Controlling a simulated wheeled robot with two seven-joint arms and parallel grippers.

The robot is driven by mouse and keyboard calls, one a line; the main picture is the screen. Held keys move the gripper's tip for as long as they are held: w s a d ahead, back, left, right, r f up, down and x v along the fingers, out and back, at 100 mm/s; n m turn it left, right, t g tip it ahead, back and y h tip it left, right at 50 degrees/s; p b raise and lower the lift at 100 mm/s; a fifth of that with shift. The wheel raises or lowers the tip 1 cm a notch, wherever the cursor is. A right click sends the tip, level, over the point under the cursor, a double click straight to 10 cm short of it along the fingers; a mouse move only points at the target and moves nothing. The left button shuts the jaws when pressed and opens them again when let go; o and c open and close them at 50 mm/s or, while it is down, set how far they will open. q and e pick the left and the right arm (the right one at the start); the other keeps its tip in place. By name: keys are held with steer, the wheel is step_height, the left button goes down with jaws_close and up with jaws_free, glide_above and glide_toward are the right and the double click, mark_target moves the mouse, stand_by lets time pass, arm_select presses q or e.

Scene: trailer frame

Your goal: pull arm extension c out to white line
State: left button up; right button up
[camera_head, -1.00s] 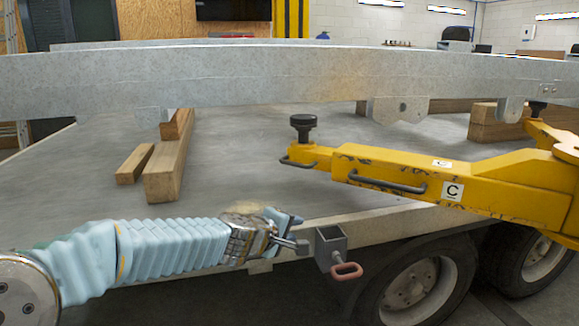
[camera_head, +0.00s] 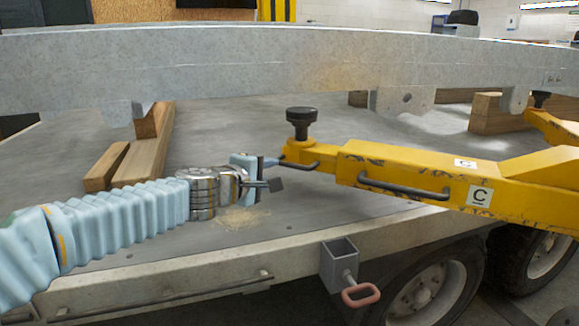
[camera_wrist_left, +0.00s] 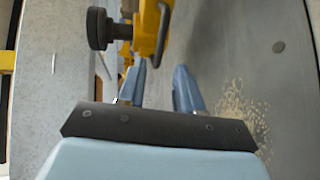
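The yellow arm extension c (camera_head: 340,163) reaches left from its yellow housing, which carries a white "C" label (camera_head: 479,196). I cannot make out a white line on the extension. My right gripper is not in view.
A long grey metal beam (camera_head: 200,65) crosses above the trailer deck (camera_head: 380,130). Wooden blocks (camera_head: 145,160) lie on the deck behind my left arm. A bracket with a red handle (camera_head: 360,295) sits on the trailer's side edge. The deck left of the extension is mostly clear.

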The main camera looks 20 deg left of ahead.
mark_target(290, 166)
arm_select(q)
steer(key=x, duration=1.1)
steer(key=shift+w+f, duration=0.1)
steer(key=shift+w, duration=0.05)
jaws_close()
